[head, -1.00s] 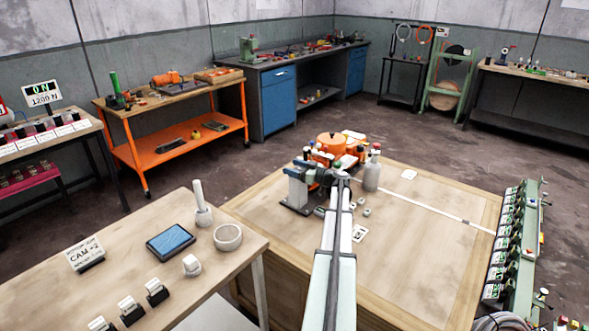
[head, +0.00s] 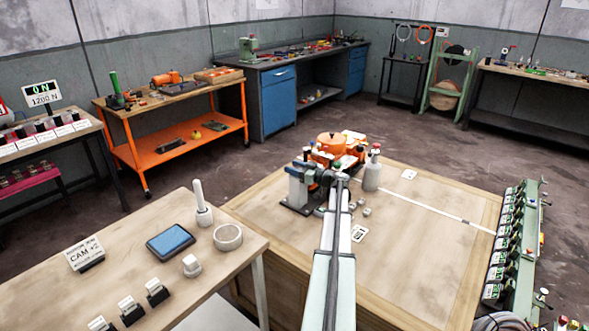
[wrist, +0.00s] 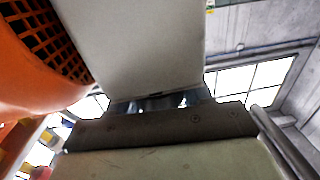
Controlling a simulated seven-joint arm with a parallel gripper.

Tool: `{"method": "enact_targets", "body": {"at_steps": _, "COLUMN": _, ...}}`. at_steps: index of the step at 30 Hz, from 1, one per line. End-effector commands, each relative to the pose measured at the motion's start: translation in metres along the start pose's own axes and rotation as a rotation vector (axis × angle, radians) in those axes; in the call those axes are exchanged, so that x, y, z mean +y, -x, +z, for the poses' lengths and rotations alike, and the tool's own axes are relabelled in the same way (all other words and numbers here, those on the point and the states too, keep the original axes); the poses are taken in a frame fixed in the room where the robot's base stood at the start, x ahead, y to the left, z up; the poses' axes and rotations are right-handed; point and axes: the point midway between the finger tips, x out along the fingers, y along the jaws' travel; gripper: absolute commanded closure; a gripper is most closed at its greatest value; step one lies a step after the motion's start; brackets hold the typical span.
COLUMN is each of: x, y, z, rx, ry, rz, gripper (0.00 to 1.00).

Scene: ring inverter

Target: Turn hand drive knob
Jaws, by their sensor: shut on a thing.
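The ring inverter machine (head: 298,188), with a grey and blue body on a dark base, stands on the wooden table. My gripper (head: 338,177) is at its right side, at the far end of my outstretched arm. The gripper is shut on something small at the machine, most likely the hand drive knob. The knob is hidden behind my gripper and wrist in the head view. In the wrist view, a pale grey block fills the upper middle, just beyond the dark metal edge of my gripper, and the contact cannot be made out.
An orange pot-shaped part (head: 331,144) stands behind the machine, and an orange meshed housing (wrist: 40,60) is close in the wrist view. Small parts and a card (head: 359,234) lie nearby. The table's right side is mostly clear.

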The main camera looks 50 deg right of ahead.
Motion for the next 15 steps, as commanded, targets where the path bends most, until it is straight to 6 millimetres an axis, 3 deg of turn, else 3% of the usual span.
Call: {"method": "enact_targets", "body": {"at_steps": 15, "x": 0.0013, "y": -0.0003, "z": -0.0002, "rx": 0.002, "ry": 0.0, "rz": 0.082, "gripper": 0.81}}
